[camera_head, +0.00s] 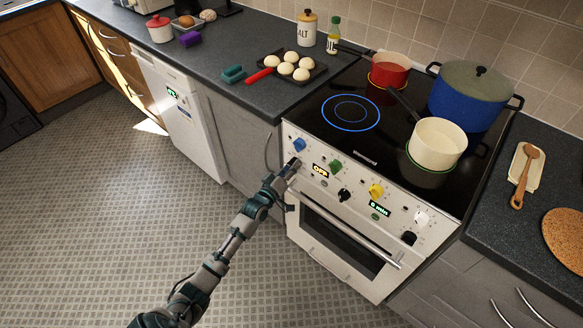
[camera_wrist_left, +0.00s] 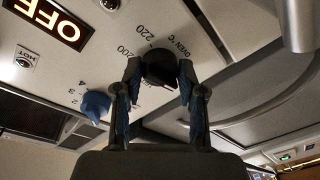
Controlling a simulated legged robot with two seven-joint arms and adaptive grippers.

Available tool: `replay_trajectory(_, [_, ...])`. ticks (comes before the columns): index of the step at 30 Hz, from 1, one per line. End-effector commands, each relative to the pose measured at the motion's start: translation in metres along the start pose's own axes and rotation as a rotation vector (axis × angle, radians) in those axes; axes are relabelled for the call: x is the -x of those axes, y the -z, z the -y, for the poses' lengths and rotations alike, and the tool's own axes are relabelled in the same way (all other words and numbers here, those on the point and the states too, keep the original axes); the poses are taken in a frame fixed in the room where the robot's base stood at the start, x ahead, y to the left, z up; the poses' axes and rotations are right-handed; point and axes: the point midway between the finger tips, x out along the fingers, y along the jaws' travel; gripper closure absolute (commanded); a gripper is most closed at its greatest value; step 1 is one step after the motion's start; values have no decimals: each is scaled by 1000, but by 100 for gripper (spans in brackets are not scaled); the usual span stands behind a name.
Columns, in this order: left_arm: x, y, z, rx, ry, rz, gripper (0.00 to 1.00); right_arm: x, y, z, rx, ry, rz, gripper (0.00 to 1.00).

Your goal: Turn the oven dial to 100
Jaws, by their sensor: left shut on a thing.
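The oven dial (camera_wrist_left: 160,64) is a black knob on the white control panel, with "OVEN °C" and the numbers 200 and 220 printed around it in the left wrist view. My left gripper (camera_wrist_left: 160,78) is shut on this dial, one finger on each side. In the head view my left gripper (camera_head: 292,165) is at the left end of the oven's (camera_head: 346,232) front panel and hides most of the dial. The dial's pointer and the 100 mark cannot be made out. The lit display (camera_head: 320,171) beside it reads OFF. My right gripper is not in view.
A blue knob (camera_head: 299,145) sits just above the dial, with green (camera_head: 336,166), yellow (camera_head: 376,190) and white (camera_head: 421,218) knobs farther right. A black knob (camera_head: 344,195) is also to the right. The oven door handle (camera_head: 345,230) runs below. Pots stand on the hob.

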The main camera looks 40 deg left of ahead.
Motion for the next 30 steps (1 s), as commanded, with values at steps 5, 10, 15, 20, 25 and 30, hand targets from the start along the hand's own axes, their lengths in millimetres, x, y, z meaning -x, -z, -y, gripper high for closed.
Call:
replay_trajectory(5, [0, 3, -1, -152, -17, -13, 95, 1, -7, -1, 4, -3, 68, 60])
replay_trajectory(10, [0, 3, -1, -293, -32, -24, 95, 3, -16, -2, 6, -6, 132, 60])
replay_trajectory(15, [0, 3, 0, -414, -44, -34, 95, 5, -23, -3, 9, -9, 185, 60])
replay_trajectory(20, [0, 3, 0, -500, -53, -41, 95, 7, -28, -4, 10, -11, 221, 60])
replay_trajectory(25, [0, 2, 0, -557, -60, -45, 95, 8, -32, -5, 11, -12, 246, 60])
replay_trajectory(30, [0, 2, 0, -585, -62, -47, 95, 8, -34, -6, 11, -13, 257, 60])
